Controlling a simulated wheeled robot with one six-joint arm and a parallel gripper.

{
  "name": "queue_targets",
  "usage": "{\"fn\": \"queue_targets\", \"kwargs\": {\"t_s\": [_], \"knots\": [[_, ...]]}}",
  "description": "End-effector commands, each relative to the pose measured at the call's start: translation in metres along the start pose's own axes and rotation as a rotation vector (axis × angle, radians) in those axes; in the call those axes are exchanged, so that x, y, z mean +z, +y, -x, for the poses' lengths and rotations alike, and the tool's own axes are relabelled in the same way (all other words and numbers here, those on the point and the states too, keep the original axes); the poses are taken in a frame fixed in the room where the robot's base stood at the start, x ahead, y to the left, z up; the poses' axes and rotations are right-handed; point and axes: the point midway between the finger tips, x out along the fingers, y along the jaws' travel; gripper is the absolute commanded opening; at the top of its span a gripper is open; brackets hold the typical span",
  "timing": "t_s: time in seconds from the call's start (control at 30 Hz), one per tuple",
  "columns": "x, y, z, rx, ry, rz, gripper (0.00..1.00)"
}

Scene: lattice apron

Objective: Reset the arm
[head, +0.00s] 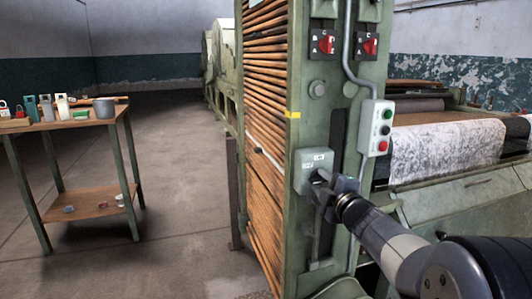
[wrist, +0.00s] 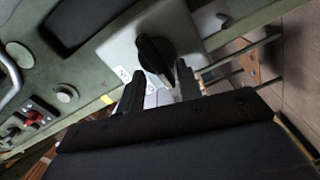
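My gripper (head: 322,184) is at the front of a grey switch box (head: 304,171) on the green machine post, at the end of my arm reaching in from the lower right. In the wrist view, my two dark fingers (wrist: 158,82) stand apart. A black rotary knob (wrist: 153,52) on the grey box's face (wrist: 118,50) is just past the fingertips, its lower end between them. I see a gap on either side of the knob. I cannot tell whether a finger touches it.
The green post (head: 337,95) carries red switches (head: 326,45) and a push-button box (head: 378,127). Wooden slats (head: 264,110) line its left side. A small table (head: 66,124) with several items stands at left. Open floor (head: 185,165) lies between. A printed cloth roll (head: 445,150) is at right.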

Motion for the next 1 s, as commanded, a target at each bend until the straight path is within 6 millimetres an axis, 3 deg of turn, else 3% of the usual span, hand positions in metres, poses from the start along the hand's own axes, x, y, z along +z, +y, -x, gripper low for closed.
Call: {"fn": "queue_targets", "kwargs": {"t_s": [0.4,1.0], "knots": [[0.001,0.004,0.000,-0.001,-0.001,-0.284,0.34],[-0.002,-0.005,0.001,-0.013,-0.003,-0.310,0.34]]}}
